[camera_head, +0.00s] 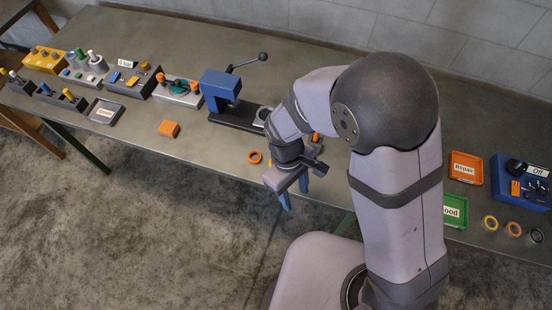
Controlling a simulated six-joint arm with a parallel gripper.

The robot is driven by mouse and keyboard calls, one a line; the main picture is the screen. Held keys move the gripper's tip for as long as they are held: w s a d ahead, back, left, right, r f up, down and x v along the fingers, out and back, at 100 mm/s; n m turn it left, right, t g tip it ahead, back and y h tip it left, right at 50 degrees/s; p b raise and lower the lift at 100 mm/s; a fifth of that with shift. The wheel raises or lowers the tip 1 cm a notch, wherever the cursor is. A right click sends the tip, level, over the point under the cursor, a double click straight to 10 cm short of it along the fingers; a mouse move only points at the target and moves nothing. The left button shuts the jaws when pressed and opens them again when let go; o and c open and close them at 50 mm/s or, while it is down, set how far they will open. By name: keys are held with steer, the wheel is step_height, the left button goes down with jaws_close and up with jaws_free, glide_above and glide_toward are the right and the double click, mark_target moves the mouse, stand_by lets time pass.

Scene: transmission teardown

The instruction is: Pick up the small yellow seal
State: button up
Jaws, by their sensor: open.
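Three small rings lie in a row at the right end of the bench. The left one is a yellow ring (490,222), the middle one an orange ring (514,229), and the right one a dark ring with a pale yellowish inside (536,236). The left ring looks most like the small yellow seal, but they are too small to be certain. My gripper (294,191) is open, with its blue fingers pointing down near the bench's front edge, far to the left of these rings. My arm hides part of the bench between. Nothing shows between the fingers.
A green "Good" tray (455,211), an orange "Repair" tray (466,167) and a blue box marked "Off" (515,180) stand near the rings.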

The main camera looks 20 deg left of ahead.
steer(key=w+a+n+t, duration=0.1)
steer(key=w+a+n, duration=0.4)
steer(key=n, duration=0.1)
steer(key=shift+w+a+y, duration=0.1)
steer(key=shift+w+y, duration=0.05)
steer(key=shift+y, duration=0.25)
steer(key=w+a+n, duration=0.1)
steer(key=n, duration=0.1)
steer(key=w+a+r+n+t, duration=0.1)
steer(key=n, duration=0.1)
steer(key=w+a+r+n+y, duration=0.1)
steer(key=n, duration=0.1)
steer(key=shift+w+a+n, duration=0.25)
steer(key=shift+w+n, duration=0.15)
steer(key=shift+w+f+n+t+p, duration=0.1)
steer(key=shift+w+f+n+p, duration=0.25)
steer(key=shift+f+n, duration=0.95)
steer(key=shift+w+f+n+t+p, duration=0.1)
steer(key=shift+f+n+p, duration=0.5)
steer(key=shift+f+n, duration=0.7)
steer(key=shift+w+f+n+t+p, duration=0.1)
steer(key=shift+w+f+n+p, duration=0.25)
steer(key=shift+f+n, duration=0.95)
steer(key=shift+s+r, duration=0.1)
steer(key=shift+r, duration=0.15)
steer(key=shift+c, duration=0.5)
steer(key=c, duration=0.7)
